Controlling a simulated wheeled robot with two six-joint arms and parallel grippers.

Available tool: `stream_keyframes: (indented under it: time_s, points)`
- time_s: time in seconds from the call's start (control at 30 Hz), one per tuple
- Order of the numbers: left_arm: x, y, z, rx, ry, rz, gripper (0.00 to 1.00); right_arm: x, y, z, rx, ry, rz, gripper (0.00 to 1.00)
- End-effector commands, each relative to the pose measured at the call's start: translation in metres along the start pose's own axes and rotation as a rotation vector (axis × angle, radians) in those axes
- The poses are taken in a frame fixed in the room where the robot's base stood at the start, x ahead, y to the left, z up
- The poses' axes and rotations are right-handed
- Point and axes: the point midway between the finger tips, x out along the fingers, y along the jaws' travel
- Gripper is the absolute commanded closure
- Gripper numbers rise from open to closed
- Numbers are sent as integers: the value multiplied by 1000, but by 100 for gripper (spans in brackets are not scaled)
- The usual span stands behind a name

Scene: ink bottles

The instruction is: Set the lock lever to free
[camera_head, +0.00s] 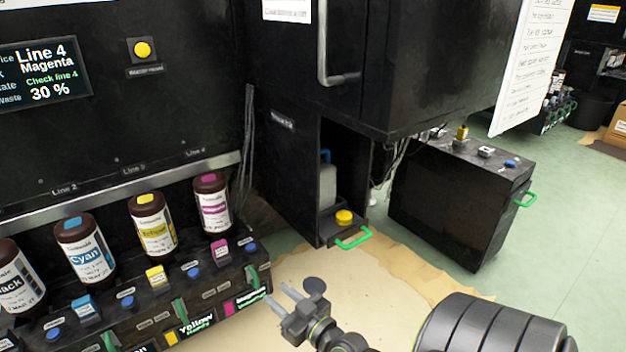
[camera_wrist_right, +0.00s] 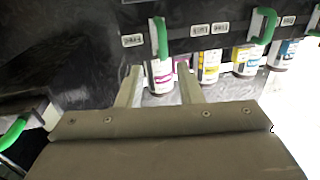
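Green levers stand on the front of the black ink rack (camera_head: 140,300). The one nearest the magenta bottle (camera_head: 212,205) is the line 4 lever (camera_head: 252,277), upright at the rack's right end. My right gripper (camera_head: 281,297) is in front of that end, just right of and below this lever, with its fingers apart and nothing between them. The right wrist view, upside down, shows the green lever (camera_wrist_right: 160,38) just beyond the gap between the open fingertips (camera_wrist_right: 160,88), apart from them. Small labels beside it are unreadable. My left gripper is out of view.
Yellow (camera_head: 152,225), cyan (camera_head: 84,250) and black (camera_head: 18,275) bottles stand along the rack. A cabinet bay with a green handle (camera_head: 353,238) is behind my gripper, and a black box (camera_head: 460,205) stands to the right. The display (camera_head: 45,75) reads "Check line 4".

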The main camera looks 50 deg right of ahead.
Motion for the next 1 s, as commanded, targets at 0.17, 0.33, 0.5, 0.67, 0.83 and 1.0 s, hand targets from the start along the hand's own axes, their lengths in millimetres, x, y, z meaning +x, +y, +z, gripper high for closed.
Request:
stream_keyframes:
  time_s: [0.17,0.33,0.5,0.67,0.83,1.0]
  points:
    - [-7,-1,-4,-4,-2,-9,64,-38,1,3,-2,-3,1,67]
    - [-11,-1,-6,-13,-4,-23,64,-70,1,3,-1,-2,2,67]
    - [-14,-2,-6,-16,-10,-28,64,-92,1,2,-1,-2,2,67]
    - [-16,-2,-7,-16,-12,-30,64,-103,1,1,-1,0,1,67]
    - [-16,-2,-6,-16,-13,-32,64,-106,1,0,-2,0,1,67]
    - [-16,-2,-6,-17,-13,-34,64,-106,1,0,-1,0,1,67]
